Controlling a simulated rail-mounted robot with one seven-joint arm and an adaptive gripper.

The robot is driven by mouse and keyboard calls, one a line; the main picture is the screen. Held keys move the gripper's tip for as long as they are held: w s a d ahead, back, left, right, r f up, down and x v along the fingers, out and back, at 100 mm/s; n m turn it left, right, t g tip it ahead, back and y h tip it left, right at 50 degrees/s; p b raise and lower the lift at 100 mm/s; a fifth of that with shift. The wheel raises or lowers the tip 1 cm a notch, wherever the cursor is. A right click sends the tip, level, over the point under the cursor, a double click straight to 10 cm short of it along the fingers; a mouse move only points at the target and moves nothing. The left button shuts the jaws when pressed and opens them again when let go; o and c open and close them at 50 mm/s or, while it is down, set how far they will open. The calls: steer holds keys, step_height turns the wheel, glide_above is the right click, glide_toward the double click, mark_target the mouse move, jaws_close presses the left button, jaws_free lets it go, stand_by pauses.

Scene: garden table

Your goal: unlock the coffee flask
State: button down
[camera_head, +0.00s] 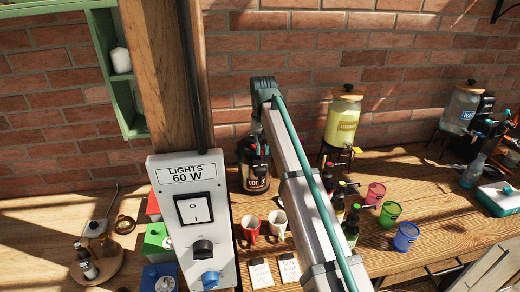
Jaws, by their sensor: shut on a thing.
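The coffee flask (255,182) stands on the wooden table near the brick wall, just right of the wooden post. My arm rises from the lower right to a dark joint above the flask.
A light switch box (192,215) on the post stands close left. A red cup (250,228) and a white cup (277,224) stand before the flask. Bottles (351,226), coloured glasses (406,237) and a yellow drink dispenser (343,118) stand right of my arm.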

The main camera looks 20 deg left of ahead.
steer(key=shift+w+d+n+b, duration=0.15)
steer(key=shift+w+n, duration=0.3)
steer(key=shift+n, duration=1)
steer(key=shift+w+n+b, duration=0.15)
steer(key=shift+w+n, duration=0.25)
steer(key=shift+n, duration=1)
steer(key=shift+w+d+n+b, duration=0.15)
steer(key=shift+w+n, duration=0.3)
steer(key=shift+n, duration=1)
steer(key=c, duration=1.1)
jaws_free()
steer(key=shift+c, duration=0.2)
step_height(320, 180, up, 12)
